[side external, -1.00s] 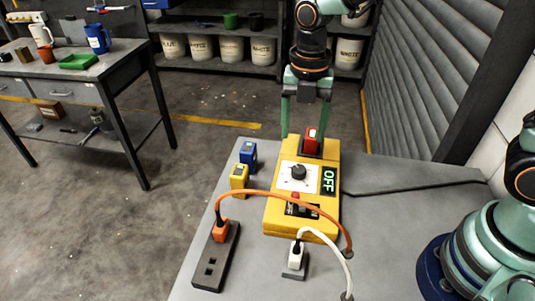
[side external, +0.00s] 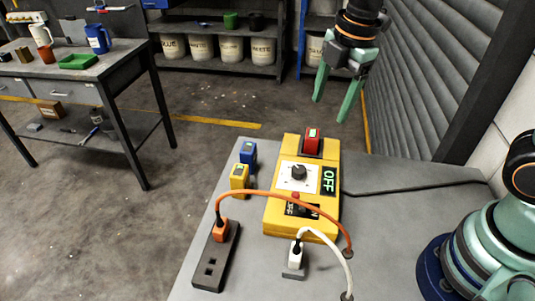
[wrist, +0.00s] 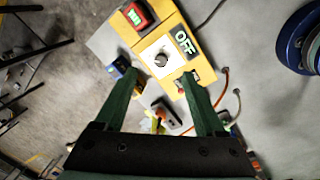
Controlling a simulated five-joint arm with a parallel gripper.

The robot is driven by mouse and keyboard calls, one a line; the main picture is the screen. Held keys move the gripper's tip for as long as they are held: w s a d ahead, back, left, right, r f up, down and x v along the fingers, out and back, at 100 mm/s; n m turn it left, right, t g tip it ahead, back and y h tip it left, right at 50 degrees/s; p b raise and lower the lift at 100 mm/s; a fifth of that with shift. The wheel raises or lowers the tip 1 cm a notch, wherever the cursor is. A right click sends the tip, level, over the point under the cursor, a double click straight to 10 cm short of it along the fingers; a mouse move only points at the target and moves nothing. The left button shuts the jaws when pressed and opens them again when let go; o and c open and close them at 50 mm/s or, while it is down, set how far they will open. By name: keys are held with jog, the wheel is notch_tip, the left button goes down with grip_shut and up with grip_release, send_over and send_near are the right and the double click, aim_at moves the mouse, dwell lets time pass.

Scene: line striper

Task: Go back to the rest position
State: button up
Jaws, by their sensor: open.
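My gripper (side external: 335,97) is open and empty, raised above and behind the yellow control box in the side view. Its two green fingers also show in the wrist view (wrist: 165,82), spread apart with nothing between them. The yellow control box (side external: 273,215) stands on the grey table. It has a red block (side external: 312,141) with a green screen seated at its far end, a black dial (side external: 298,172) on a white plate, and a display reading OFF (side external: 328,180). My gripper touches none of these.
A blue block (side external: 248,154) and a yellow block (side external: 239,178) stand left of the box. An orange cable (side external: 285,199) and a white cable (side external: 330,243) arch over the table's front from a dark power strip (side external: 216,262) and a small socket. The air around my gripper is clear.

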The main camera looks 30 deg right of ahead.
jog(key=s+d+r+m+t, duration=0.3)
jog(key=s+d+m, duration=0.3)
jog(key=m, duration=1.2)
jog(key=shift+d+m+t, duration=0.3)
jog(key=shift+d+t, duration=0.1)
jog(key=shift+d, duration=0.35)
